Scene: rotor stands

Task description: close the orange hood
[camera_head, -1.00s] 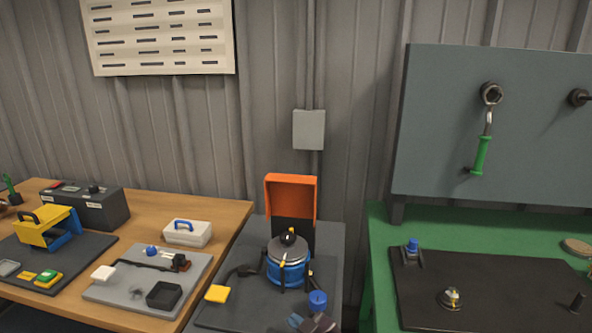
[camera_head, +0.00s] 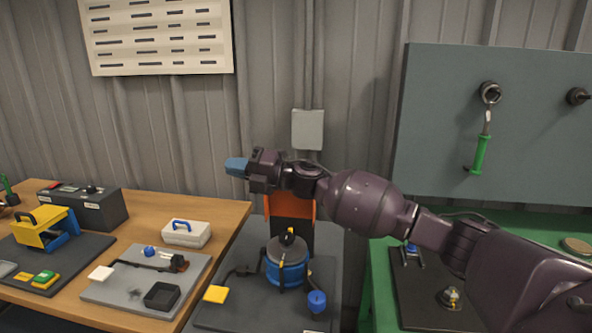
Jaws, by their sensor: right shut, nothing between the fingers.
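The orange hood (camera_head: 290,207) stands upright and open behind the blue and grey rotor unit (camera_head: 287,262) on the dark middle stand. My right arm crosses in front of its upper part and hides its top edge. My right gripper (camera_head: 236,167) is above and left of the hood, pointing left, with blue fingertips shut and nothing between them. It appears clear of the hood; whether my forearm touches the hood I cannot tell. My left gripper is not in view.
A yellow block (camera_head: 216,293) and a blue knob (camera_head: 316,300) sit on the middle stand. A wooden table (camera_head: 222,217) with several devices is at left. A green bench (camera_head: 520,225) with a grey panel (camera_head: 440,120) is at right. A grey wall box (camera_head: 307,129) is behind my arm.

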